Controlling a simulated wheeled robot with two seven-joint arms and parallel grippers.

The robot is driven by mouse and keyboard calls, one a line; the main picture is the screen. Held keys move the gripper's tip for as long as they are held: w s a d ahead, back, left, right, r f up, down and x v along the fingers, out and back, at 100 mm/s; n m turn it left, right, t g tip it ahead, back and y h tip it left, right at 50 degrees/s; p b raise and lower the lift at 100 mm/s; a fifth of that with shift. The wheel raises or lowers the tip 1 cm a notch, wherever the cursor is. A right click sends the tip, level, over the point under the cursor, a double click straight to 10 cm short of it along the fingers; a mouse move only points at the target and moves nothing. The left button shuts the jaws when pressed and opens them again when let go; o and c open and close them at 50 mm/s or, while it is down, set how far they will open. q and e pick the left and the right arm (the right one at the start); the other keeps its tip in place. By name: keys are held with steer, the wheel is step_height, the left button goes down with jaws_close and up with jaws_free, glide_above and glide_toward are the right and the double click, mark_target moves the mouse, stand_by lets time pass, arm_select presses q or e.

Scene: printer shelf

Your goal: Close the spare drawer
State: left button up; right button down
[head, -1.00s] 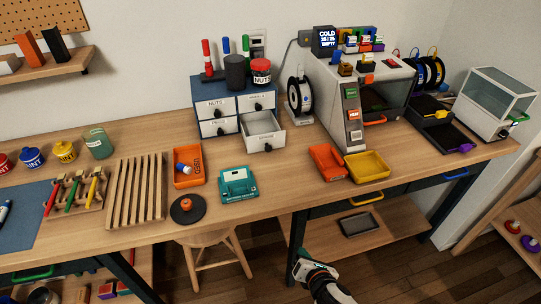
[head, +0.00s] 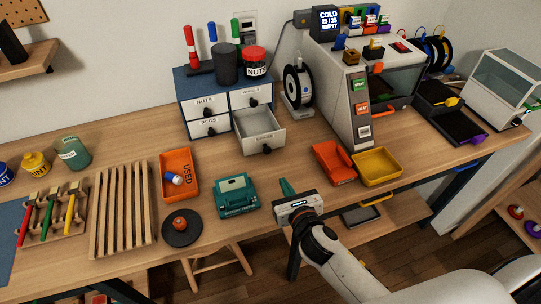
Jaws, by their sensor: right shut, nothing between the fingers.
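The spare drawer (head: 262,136) is the lower right drawer of the small blue and white drawer cabinet (head: 207,79). It is pulled out toward the front, and its inside looks empty. A dark knob (head: 267,149) sits on its front face. The other drawers of the cabinet are shut. My right gripper (head: 285,187) is shut and empty. It is over the front edge of the workbench, in front of the open drawer and apart from it, between the teal device and the orange tray. My left gripper is not in view.
A teal device (head: 236,197) stands left of my right gripper. An orange tray (head: 334,164) and a yellow tray (head: 377,168) lie to its right. A filament spool (head: 298,88) and the printer (head: 350,100) stand right of the cabinet. Bare bench lies before the drawer.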

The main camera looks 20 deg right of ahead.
glide_toward(268, 153)
steer(key=shift+w+f, duration=0.6)
steer(key=shift+f, duration=0.15)
steer(key=x, duration=0.2)
steer(key=r+p+x, duration=0.1)
steer(key=x, duration=0.1)
steer(key=shift+w+f, duration=0.1)
steer(key=shift+w, duration=0.6)
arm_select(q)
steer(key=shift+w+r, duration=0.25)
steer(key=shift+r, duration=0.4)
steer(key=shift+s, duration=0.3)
